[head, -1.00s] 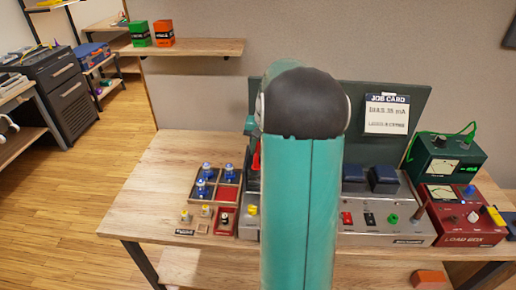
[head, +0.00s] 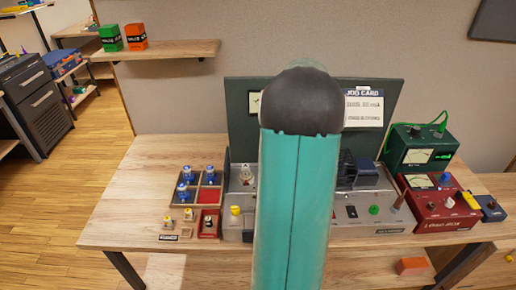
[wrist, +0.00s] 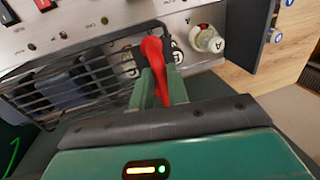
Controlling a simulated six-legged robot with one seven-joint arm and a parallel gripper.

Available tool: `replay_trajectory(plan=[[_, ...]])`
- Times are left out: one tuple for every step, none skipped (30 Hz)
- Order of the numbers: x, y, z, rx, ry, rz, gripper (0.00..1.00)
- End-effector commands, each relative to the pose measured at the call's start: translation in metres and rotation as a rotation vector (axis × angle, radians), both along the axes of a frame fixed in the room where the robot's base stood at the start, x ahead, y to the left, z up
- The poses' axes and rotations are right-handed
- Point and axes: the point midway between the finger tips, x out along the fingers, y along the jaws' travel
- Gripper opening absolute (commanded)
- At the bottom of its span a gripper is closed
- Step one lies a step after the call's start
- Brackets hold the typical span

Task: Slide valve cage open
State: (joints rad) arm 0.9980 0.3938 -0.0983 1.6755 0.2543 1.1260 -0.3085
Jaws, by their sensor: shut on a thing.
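In the wrist view the valve cage (wrist: 88,84) is a black barred cover on the amp's metal top (wrist: 110,22), with dark blue blocks behind its bars. A red handle (wrist: 153,50) stands at the cage's right end. My gripper (wrist: 160,88) is shut on this handle, a green finger on each side. A clear valve marked "A" (wrist: 209,40) stands to the right, outside the bars. In the head view my arm hides my gripper, the handle and most of the cage. A clear valve (head: 247,174) shows just left of my arm.
A compartment tray (head: 207,196) with blue-topped valves stands left of the amp. A green meter box (head: 420,148) and a red load box (head: 438,207) stand to the right. A job card (head: 363,107) hangs on the back panel (head: 240,130). The bench's left end is clear.

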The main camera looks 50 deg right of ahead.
Motion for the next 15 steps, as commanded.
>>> replay_trajectory(plan=[[-0.014, -0.012, 0.001, -0.003, -0.001, -0.008, 0.0], [-0.021, -0.018, 0.0, -0.002, -0.001, -0.009, 0.0], [-0.03, -0.026, 0.0, -0.002, -0.002, -0.008, 0.0], [-0.037, -0.031, 0.001, -0.003, -0.002, -0.008, 0.0], [-0.044, -0.037, 0.001, -0.003, -0.002, -0.008, 0.0], [-0.052, -0.043, 0.001, -0.002, -0.002, -0.007, 0.0], [-0.058, -0.048, 0.001, -0.002, -0.002, -0.007, 0.0], [-0.064, -0.052, 0.001, -0.002, -0.002, -0.006, 0.0], [-0.07, -0.058, 0.001, -0.004, -0.002, -0.006, 0.0], [-0.075, -0.061, 0.001, -0.004, -0.002, -0.005, 0.0], [-0.079, -0.065, 0.001, -0.003, -0.003, -0.005, 0.0], [-0.084, -0.069, 0.001, -0.003, -0.002, -0.004, 0.0], [-0.087, -0.071, 0.001, -0.002, -0.003, -0.003, 0.0], [-0.089, -0.073, 0.001, -0.002, -0.003, -0.002, 0.0], [-0.093, -0.076, 0.001, -0.004, -0.003, -0.003, 0.0]])
